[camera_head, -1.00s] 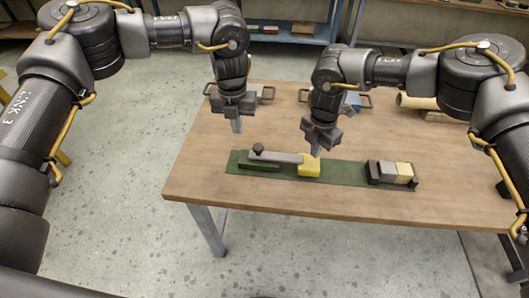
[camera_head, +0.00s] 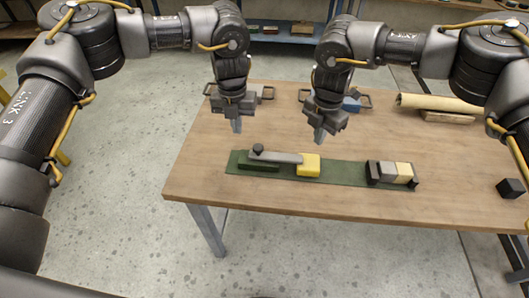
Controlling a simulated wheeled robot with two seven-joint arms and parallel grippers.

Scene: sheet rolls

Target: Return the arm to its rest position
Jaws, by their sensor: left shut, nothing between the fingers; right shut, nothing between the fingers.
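My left gripper (camera_head: 237,125) is shut and empty, pointing down above the back left part of the wooden table (camera_head: 400,202). My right gripper (camera_head: 320,135) is shut and empty, pointing down above the table's middle, behind the yellow block. The yellow block (camera_head: 308,166) sits on a dark green mat (camera_head: 345,172) at the end of a grey bar (camera_head: 275,156) with a dark knob at its left end. Neither gripper appears to touch anything.
A group of dark, grey and tan blocks (camera_head: 396,174) stands at the mat's right end. A cream roll (camera_head: 430,102) lies at the back right near a wooden block (camera_head: 447,117). A black cube (camera_head: 510,188) is at the right. A blue tray (camera_head: 351,103) is behind my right gripper.

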